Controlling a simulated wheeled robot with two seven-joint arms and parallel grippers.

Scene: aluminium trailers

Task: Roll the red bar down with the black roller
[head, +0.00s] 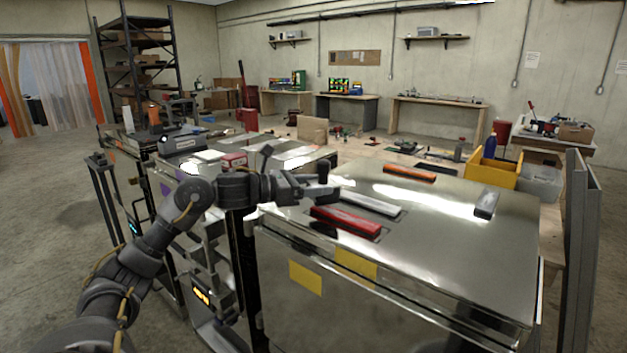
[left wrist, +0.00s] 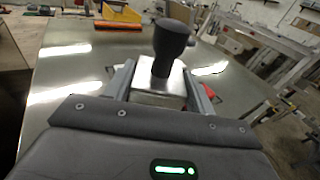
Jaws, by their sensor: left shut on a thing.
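The red bar (head: 346,221) lies on the shiny metal top of the trailer (head: 450,243), near its front left edge. My left gripper (head: 318,189) is above that top, just behind and left of the red bar. It is shut on the black roller (head: 322,173), whose dark upright handle (left wrist: 172,40) shows in the left wrist view above a bright metal part between the fingers. The roller's underside is hidden, so I cannot tell whether it touches anything. A little red (left wrist: 208,91) shows beside the right finger there. My right gripper is out of view.
A pale silver bar (head: 370,203) lies just behind the red one. An orange bar (head: 409,174) lies at the back and a grey bar (head: 487,203) at the right. A yellow bin (head: 491,168) stands behind the trailer. The right front of the top is clear.

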